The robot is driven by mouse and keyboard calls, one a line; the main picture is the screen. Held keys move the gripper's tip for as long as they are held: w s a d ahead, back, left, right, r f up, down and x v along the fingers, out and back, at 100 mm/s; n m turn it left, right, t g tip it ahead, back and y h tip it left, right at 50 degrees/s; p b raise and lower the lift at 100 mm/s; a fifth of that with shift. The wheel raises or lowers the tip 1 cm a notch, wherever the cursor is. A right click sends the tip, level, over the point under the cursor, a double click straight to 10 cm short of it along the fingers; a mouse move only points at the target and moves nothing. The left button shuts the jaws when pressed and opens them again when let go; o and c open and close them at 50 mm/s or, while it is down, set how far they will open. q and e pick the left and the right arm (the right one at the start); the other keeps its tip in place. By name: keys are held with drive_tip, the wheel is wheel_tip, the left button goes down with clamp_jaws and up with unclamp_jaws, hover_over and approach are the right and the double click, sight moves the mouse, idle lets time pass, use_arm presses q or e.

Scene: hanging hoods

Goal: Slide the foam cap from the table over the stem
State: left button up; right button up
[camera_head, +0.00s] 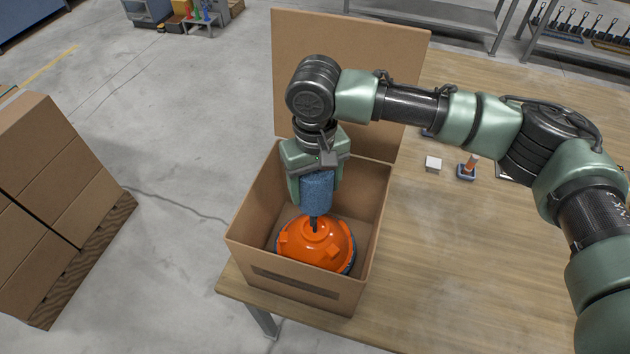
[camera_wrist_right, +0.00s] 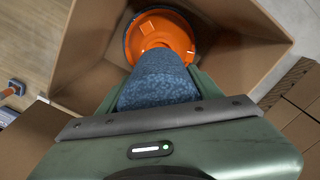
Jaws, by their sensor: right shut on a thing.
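The foam cap (camera_head: 317,192) is a speckled blue cylinder. My right gripper (camera_head: 315,185) is shut on it and holds it upright inside the open cardboard box (camera_head: 377,225). The dark stem (camera_head: 314,224) stands up from the middle of an orange domed hood (camera_head: 322,248) on the box floor. The cap is right above the stem, and the lower part of the stem still shows below it; whether the stem's tip is inside the cap I cannot tell. In the right wrist view the cap (camera_wrist_right: 158,80) points at the orange hood (camera_wrist_right: 160,35) and hides the stem. My left gripper is not in view.
The box's raised lid (camera_head: 345,40) stands behind my right arm, and its walls surround the hood closely. A small white block (camera_head: 433,164) and a small orange-and-blue item (camera_head: 467,168) stand on the wooden table (camera_head: 440,270). Stacked cartons (camera_head: 50,190) stand on a pallet at left.

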drive_tip(key=shift+f, duration=0.15)
drive_tip(key=shift+f, duration=1)
drive_tip(key=shift+f, duration=0.1)
drive_tip(key=shift+f+b, duration=0.5)
drive_tip(key=shift+f, duration=0.75)
drive_tip(key=shift+f, duration=0.2)
drive_tip(key=shift+f, duration=1.6)
drive_tip(key=shift+f, duration=0.2)
